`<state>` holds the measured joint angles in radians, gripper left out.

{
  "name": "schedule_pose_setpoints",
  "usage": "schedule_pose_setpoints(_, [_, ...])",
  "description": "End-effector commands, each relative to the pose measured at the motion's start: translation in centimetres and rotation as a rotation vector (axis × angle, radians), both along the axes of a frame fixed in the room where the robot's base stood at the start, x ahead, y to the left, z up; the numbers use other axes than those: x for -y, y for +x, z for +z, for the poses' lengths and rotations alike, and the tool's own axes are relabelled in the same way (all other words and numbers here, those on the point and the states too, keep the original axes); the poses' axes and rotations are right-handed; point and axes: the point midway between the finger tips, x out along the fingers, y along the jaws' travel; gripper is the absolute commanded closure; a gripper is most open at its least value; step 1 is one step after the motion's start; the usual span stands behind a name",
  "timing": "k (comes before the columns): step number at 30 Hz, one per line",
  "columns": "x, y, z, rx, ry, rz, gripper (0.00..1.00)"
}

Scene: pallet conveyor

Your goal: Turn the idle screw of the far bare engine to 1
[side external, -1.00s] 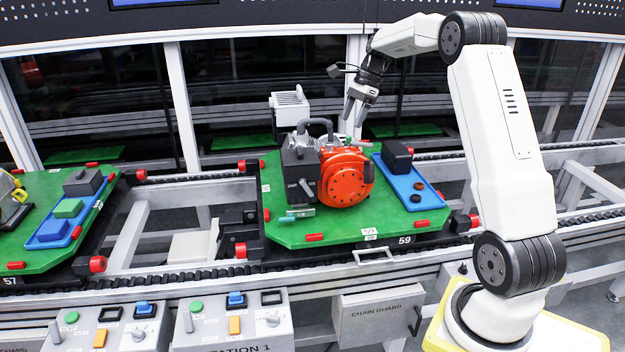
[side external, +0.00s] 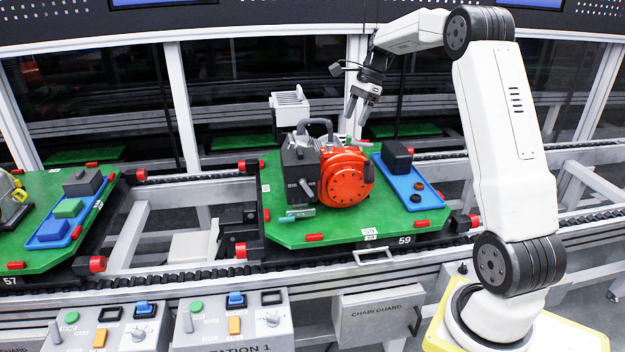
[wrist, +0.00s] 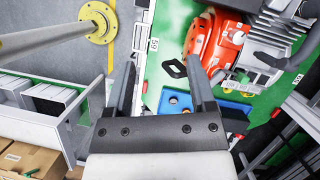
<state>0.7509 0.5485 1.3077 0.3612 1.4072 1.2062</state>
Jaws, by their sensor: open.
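One engine (side external: 347,178), with an orange-red round cover, a dark grey body and a black top handle, sits on the green pallet plate (side external: 290,232) numbered 59. In the wrist view the engine's orange cover (wrist: 200,38) and its grey finned part (wrist: 275,35) show at upper right. My gripper (side external: 355,118) is open and empty, behind and above the engine's right side, pointing down. In the wrist view its two fingers (wrist: 162,72) stand wide apart, with nothing between them but pallet and floor behind. I cannot make out the idle screw or its setting.
A blue tray (side external: 412,187) with a black box (side external: 397,155) lies right of the engine. Another pallet (side external: 30,210), numbered 57, stands at left with a blue tray and part of a yellow machine. Control boxes (side external: 235,318) line the front. A pale post crosses the wrist view's upper left.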

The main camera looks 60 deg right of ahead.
Motion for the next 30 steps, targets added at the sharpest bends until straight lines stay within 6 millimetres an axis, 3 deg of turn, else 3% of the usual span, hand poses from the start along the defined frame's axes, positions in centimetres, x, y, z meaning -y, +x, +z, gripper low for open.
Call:
schedule_pose_setpoints(21, [5.2,9.2,-3.7,-0.131,-0.237,0.021,0.29])
schedule_pose_setpoints(30, [5.9,11.3,-5.1,-0.163,-0.320,0.001,0.29])
